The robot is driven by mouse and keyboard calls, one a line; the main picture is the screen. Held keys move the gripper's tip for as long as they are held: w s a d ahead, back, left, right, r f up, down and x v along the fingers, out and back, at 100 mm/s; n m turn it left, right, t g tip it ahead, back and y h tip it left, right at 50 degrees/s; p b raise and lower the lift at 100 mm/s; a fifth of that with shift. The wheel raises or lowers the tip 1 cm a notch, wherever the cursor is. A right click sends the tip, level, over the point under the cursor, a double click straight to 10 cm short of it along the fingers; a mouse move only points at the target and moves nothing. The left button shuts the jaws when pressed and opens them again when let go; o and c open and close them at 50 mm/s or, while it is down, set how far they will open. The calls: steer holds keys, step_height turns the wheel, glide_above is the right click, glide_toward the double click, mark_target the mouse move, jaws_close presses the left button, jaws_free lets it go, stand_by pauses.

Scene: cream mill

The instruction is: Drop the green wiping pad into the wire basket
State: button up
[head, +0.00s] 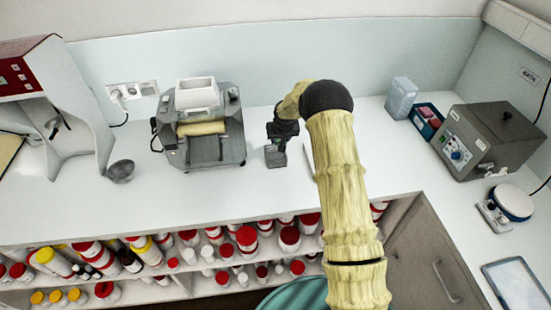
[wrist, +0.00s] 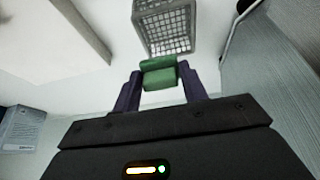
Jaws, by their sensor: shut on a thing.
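The green wiping pad (wrist: 158,82) is pinched between the two purple fingers of my gripper (wrist: 159,72) in the wrist view. The grey wire basket (wrist: 150,38) is just beyond the fingertips at the top of that view, with its mesh showing. In the head view the basket (head: 275,158) sits on the white bench, right of the roller mill. My gripper (head: 281,138) is close to the basket there, pointing down. I cannot tell the exact height of the pad over it, and the arm hides part of the area.
The roller mill (head: 205,140) stands left of the basket, with a small grey bowl (head: 121,172) further left. To the right are a pale box (head: 401,98), a teal tray (head: 436,132), a grey water bath (head: 492,138) and a round-topped balance (head: 512,202). Bench front is mostly clear.

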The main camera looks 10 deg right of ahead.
steer(key=o, duration=1)
steer(key=b+v, duration=0.5)
steer(key=v, duration=1.2)
steer(key=shift+s+a+r, duration=0.1)
steer(key=shift+s+r, duration=0.05)
